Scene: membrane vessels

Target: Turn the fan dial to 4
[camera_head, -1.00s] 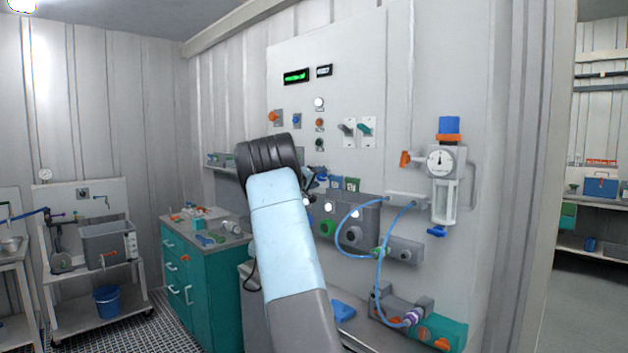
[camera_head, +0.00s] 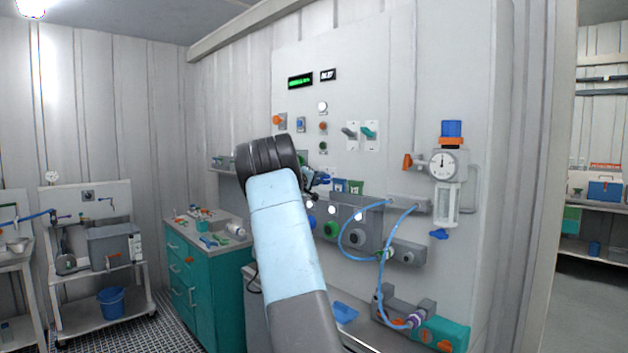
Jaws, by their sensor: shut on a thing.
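My arm reaches toward the tall white wall panel (camera_head: 400,50), with its dark wrist in front of the panel's lower left part. My gripper (camera_head: 318,180) shows only in part, just right of the wrist. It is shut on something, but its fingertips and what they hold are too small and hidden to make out. I cannot tell which control is the fan dial. An orange knob (camera_head: 278,119) and a blue knob (camera_head: 300,123) sit on the panel above the wrist, apart from the gripper. No dial numbers are readable.
Two lever switches, one grey (camera_head: 348,133) and one teal (camera_head: 368,133), sit right of the knobs. A green display (camera_head: 300,81) is above. Blue tubing (camera_head: 381,262) loops below a pressure gauge (camera_head: 443,165). A teal cabinet (camera_head: 205,290) stands left of the arm.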

